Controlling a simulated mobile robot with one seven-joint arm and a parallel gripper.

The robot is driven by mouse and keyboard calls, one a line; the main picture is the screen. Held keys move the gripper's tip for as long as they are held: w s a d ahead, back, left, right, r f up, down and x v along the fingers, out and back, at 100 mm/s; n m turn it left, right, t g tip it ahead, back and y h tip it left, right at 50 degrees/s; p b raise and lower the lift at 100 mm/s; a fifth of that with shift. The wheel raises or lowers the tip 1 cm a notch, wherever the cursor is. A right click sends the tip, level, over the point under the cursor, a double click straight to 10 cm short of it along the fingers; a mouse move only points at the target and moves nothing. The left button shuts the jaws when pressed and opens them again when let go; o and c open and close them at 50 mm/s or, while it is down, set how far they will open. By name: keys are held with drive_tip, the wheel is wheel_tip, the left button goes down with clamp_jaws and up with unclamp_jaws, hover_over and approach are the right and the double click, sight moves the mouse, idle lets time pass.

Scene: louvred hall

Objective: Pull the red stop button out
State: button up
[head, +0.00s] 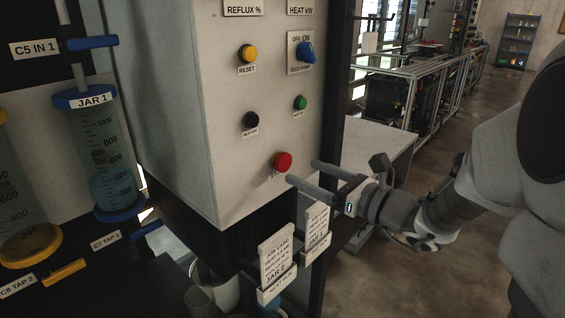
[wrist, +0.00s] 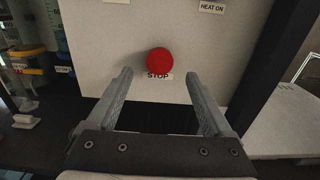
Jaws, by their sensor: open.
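The red stop button (head: 282,162) is a round knob low on the pale control panel of the cabinet. In the wrist view the red stop button (wrist: 160,61) is above a label reading STOP, just beyond the fingertips and between their lines. My gripper (head: 300,172) reaches in from the right in the head view. Its two fingers are apart and empty, with the tips close to the button. In the wrist view my gripper (wrist: 158,74) is open, with clear space between the fingers. I cannot tell whether either fingertip touches the panel.
The panel also carries a yellow reset button (head: 248,53), a black button (head: 251,119), a green button (head: 300,102) and a blue switch (head: 306,52). Card holders (head: 277,262) stand below. Jar 1 (head: 103,150) hangs at left. A pale table (head: 375,145) is behind my gripper.

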sight(286, 163)
drive_tip(key=shift+x, duration=3)
clamp_jaws()
